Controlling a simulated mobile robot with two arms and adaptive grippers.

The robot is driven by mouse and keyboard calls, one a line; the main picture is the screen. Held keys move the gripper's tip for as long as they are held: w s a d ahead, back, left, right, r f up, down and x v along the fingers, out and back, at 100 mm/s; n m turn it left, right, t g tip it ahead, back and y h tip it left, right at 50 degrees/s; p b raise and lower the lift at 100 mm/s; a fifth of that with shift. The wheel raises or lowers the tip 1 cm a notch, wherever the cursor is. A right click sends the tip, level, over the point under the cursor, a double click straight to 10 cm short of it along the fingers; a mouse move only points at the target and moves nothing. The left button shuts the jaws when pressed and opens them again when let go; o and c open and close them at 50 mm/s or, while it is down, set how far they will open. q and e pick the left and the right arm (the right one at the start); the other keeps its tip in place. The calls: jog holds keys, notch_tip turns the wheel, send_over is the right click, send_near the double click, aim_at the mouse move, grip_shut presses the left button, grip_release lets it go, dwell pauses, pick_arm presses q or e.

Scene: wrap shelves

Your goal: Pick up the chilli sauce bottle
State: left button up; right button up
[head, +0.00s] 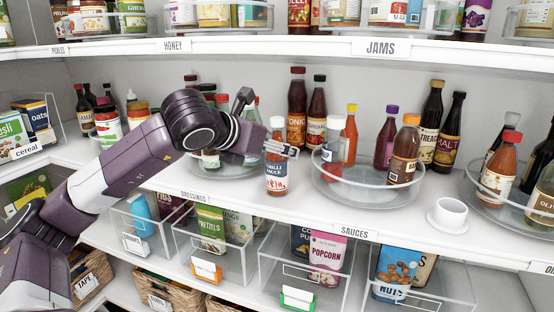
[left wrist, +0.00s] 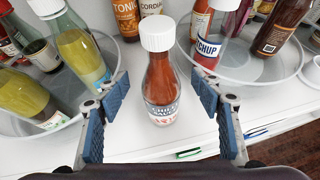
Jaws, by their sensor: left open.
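The chilli sauce bottle (head: 276,164) has a white cap, red-orange contents and a blue and white label. It stands upright on the shelf between two clear turntables. In the left wrist view the bottle (left wrist: 161,80) is upright between and just beyond my open fingers. My left gripper (head: 279,150) reaches in from the left at the bottle's upper part; its fingers partly cover the bottle in the head view. In the left wrist view my left gripper (left wrist: 161,100) is wide open, with blue pads apart from the bottle on both sides. My right gripper is not in view.
A clear turntable (head: 345,192) with ketchup and other bottles stands close on the right. Another turntable (left wrist: 30,122) with dressing bottles is on the left. A white cup (head: 447,214) sits farther right. Clear bins hang below the shelf edge; the JAMS shelf (head: 330,46) is above.

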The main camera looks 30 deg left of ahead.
pick_arm(q)
jog(key=shift+x, duration=1)
jog(key=shift+c, duration=0.3)
jog(key=shift+r, duration=0.1)
jog(key=c, duration=1.5)
